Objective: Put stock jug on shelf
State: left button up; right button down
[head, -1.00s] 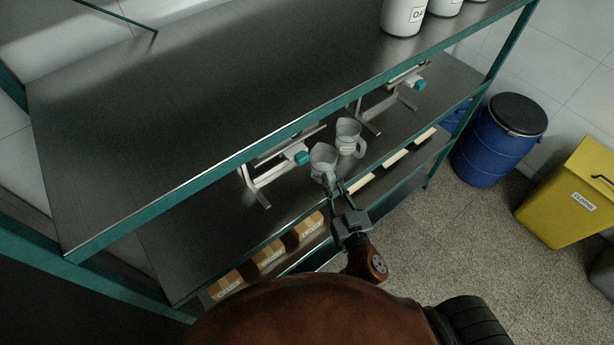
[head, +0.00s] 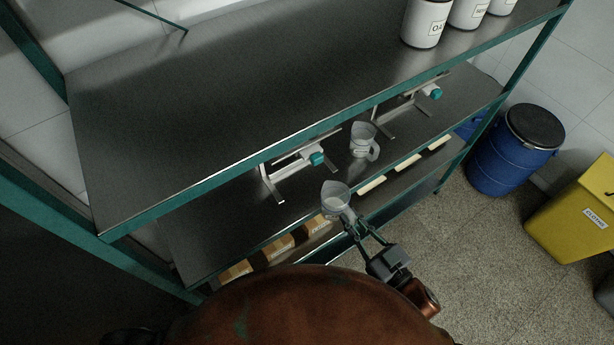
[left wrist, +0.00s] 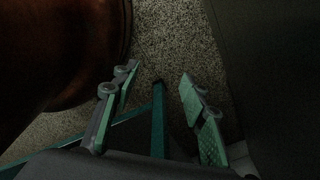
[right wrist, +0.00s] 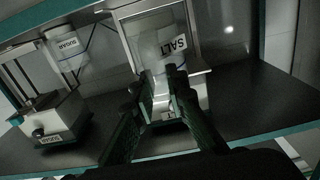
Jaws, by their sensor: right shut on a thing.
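A clear grey measuring jug (head: 335,194) is in my right gripper (head: 350,226), which is shut at its handle side. The jug is at the front edge of the middle shelf (head: 225,225); I cannot tell its height above it. A second similar jug (head: 363,141) stands on that shelf, farther back and right. In the right wrist view the clear jug (right wrist: 165,28) is beyond my right fingertips, with an upside-down label that seems to read SALT. I cannot tell which is the stock jug. My left gripper (left wrist: 160,105) is open and empty above the floor.
Boxes (head: 277,250) sit below. A blue drum (head: 500,165) and yellow bin (head: 575,220) stand right.

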aim_at(328, 190)
jog(key=p+x, duration=0.1)
jog(key=x, duration=0.9)
jog(key=shift+w+a+r, duration=0.15)
jog(key=shift+w, duration=0.1)
jog(key=w+a+f, duration=0.2)
jog(key=w, duration=0.1)
jog(key=w+a+f, duration=0.1)
jog(key=w+a, duration=0.1)
jog(key=shift+w+f, duration=0.1)
jog(key=shift+w, duration=0.1)
jog(key=shift+f, duration=0.35)
pick_arm(q)
jog(key=shift+w+a+r, duration=0.1)
jog(key=shift+w+r, duration=0.1)
jog(key=shift+w, duration=0.35)
jog(key=shift+w+r, duration=0.15)
jog(key=shift+w, duration=0.35)
pick_arm(e)
jog(key=shift+f+b, duration=0.1)
jog(key=shift+b, duration=0.2)
jog(key=c, duration=1.9)
grip_release()
jog(key=shift+c, duration=0.2)
pick_arm(q)
jog(key=shift+w, duration=0.1)
